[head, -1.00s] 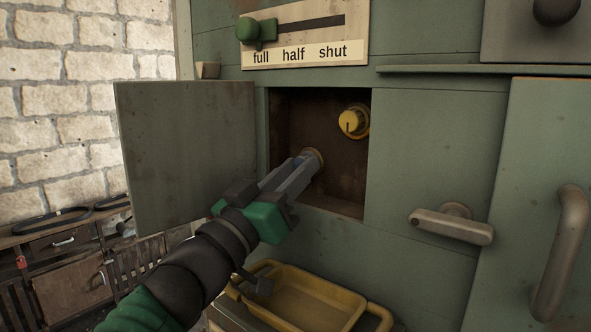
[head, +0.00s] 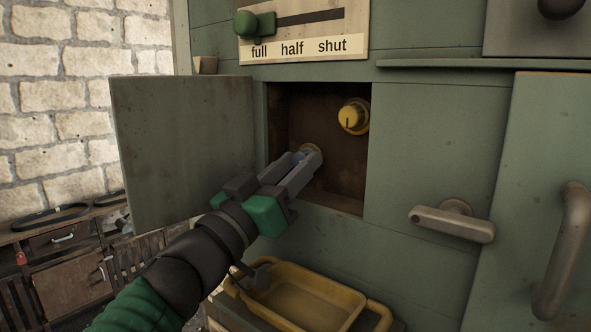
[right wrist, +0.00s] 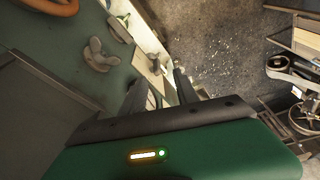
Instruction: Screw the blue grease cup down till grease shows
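The blue grease cup (head: 297,158) shows only as a small patch of blue between the fingers of my left gripper (head: 306,160), inside the open recess of the green housing. The fingers lie along both sides of the cup and look shut on it. They hide most of it, and no grease can be made out. A pale round fitting (head: 313,150) shows behind the fingertips. A yellow cup (head: 353,116) with a dark mark sits higher and to the right in the recess. My right gripper (right wrist: 160,90) shows in the right wrist view, fingers apart and empty.
The recess door (head: 180,150) stands open at the left, close to my left gripper. A yellow tray (head: 300,297) lies below. A green slider (head: 255,25) stands at "full" above. A grey handle (head: 452,222) sticks out at the right.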

